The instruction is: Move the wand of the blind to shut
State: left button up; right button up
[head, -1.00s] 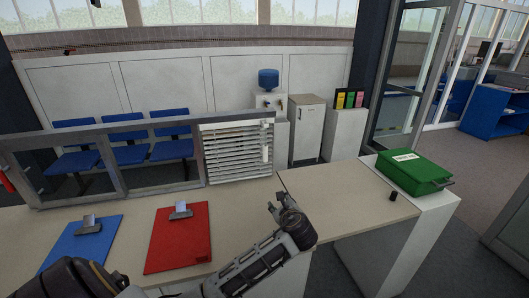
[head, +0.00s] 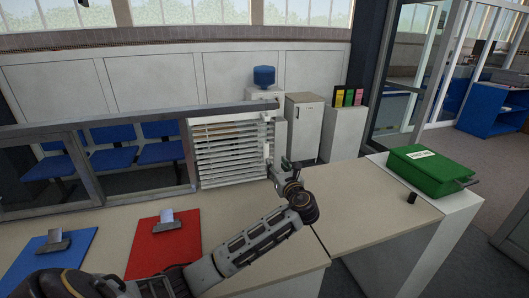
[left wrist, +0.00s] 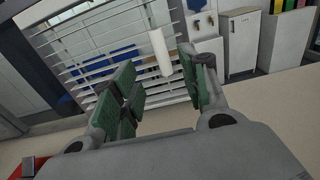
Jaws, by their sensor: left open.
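The blind (head: 225,152) has white horizontal slats and fills the right end of the glazed counter screen. Gaps show between its slats. Its white wand (head: 267,150) hangs at the blind's right side. In the left wrist view the wand (left wrist: 161,52) shows as a pale rod in front of the slats (left wrist: 90,50), beyond and between my open fingers. My left gripper (head: 279,172) is open and empty, just below and right of the wand's lower end, and looks apart from it. The left wrist view shows its green-padded fingers (left wrist: 158,92) spread. My right gripper is not in view.
A red clipboard (head: 166,238) and a blue clipboard (head: 48,256) lie on the counter (head: 120,214). A green box (head: 428,169) and a small black object (head: 412,198) are at the right. The counter before the blind is clear.

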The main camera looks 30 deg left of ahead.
aim_at(267, 150)
pick_arm(q)
jog(key=shift+p+x, duration=0.65)
jog(key=shift+x, duration=6.1)
jog(key=shift+r, duration=0.2)
grip_shut()
